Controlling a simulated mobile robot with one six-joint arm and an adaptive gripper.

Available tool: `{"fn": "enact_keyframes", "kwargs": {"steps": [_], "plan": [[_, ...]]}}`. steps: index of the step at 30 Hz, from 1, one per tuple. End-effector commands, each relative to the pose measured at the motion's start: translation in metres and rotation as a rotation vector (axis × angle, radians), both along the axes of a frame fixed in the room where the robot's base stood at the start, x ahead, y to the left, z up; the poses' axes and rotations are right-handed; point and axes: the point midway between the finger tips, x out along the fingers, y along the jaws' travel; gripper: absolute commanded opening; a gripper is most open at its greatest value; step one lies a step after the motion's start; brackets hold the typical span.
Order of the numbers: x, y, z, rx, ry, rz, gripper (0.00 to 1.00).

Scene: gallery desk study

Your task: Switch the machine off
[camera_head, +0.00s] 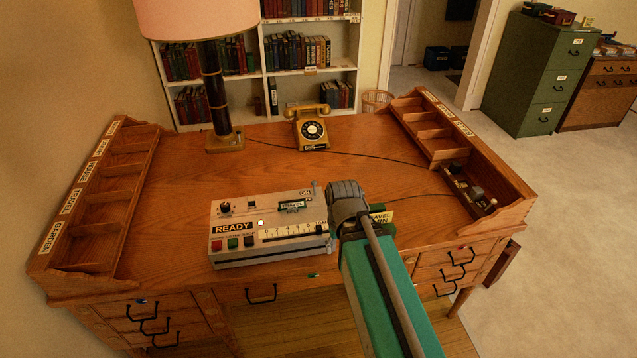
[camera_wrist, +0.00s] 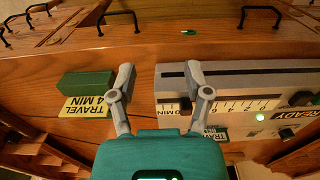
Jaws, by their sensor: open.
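The machine (camera_head: 268,258) is a pale grey box on the desk, with a READY label, a white-green lit lamp (camera_head: 261,222), red, green and dark buttons, a dial and a scale. A small upright lever (camera_head: 314,188) stands at its back right beside an ON label (camera_head: 305,191). My gripper (camera_head: 347,190) is at the machine's right end and hides part of it. In the wrist view my gripper (camera_wrist: 160,70) is open and empty, with its right finger over the machine's end (camera_wrist: 230,72). The lever cannot be made out there.
A green block (camera_wrist: 88,82) with a yellow TRAVEL tag (camera_wrist: 90,106) lies beside the machine. A yellow telephone (camera_head: 311,130) and a lamp (camera_head: 222,140) stand behind. Labelled compartments (camera_head: 105,190) line both desk sides. The desk left of the machine is clear.

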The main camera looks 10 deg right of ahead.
Motion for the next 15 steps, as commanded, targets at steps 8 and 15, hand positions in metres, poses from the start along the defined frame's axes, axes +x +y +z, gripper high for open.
{"fn": "enact_keyframes", "kwargs": {"steps": [8, 15], "plan": [[0.047, 0.0, 0.022, 0.003, 0.001, 0.036, 0.65], [0.135, 0.017, 0.059, 0.01, 0.002, 0.119, 0.65]]}}
